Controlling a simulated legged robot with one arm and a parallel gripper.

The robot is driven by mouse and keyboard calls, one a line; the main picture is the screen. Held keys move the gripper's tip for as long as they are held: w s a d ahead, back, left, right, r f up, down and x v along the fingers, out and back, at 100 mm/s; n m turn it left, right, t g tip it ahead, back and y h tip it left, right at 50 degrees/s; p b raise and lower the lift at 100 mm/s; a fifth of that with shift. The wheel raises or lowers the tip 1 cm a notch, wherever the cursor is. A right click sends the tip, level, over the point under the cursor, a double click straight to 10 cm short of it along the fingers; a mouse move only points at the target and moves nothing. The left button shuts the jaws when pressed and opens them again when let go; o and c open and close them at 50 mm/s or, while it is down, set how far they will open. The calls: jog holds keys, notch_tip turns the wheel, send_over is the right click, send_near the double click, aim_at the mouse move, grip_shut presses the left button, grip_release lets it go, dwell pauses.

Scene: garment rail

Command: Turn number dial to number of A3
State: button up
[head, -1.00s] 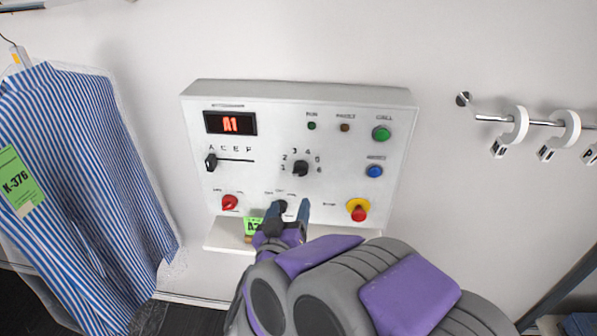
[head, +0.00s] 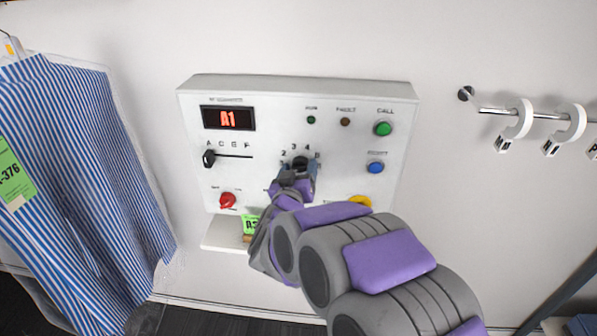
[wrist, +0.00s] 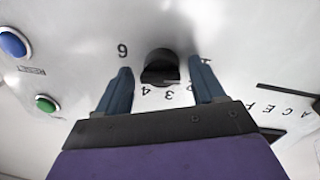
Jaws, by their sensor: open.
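The number dial (head: 300,163) is a black knob on the white control panel (head: 340,103), with numbers around its top. In the wrist view the dial (wrist: 160,68) sits between the two blue fingers of my open gripper (wrist: 161,90), apparently apart from both. In the head view my gripper (head: 297,178) covers the lower part of the dial. The red display (head: 229,118) reads A1. The letter slider (head: 209,159) stands at the left end of its slot, by A. A green tag (head: 250,225) on the ledge is partly hidden by my arm.
A green button (head: 383,128) and a blue button (head: 376,168) lie right of the dial. A striped shirt (head: 75,170) hangs left; a rail (head: 545,122) is right.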

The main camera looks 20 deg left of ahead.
jog(key=shift+a+f, duration=0.1)
jog(key=shift+a, duration=0.25)
jog(key=shift+c, duration=0.3)
jog(key=shift+d, duration=0.3)
jog(key=c, duration=0.9)
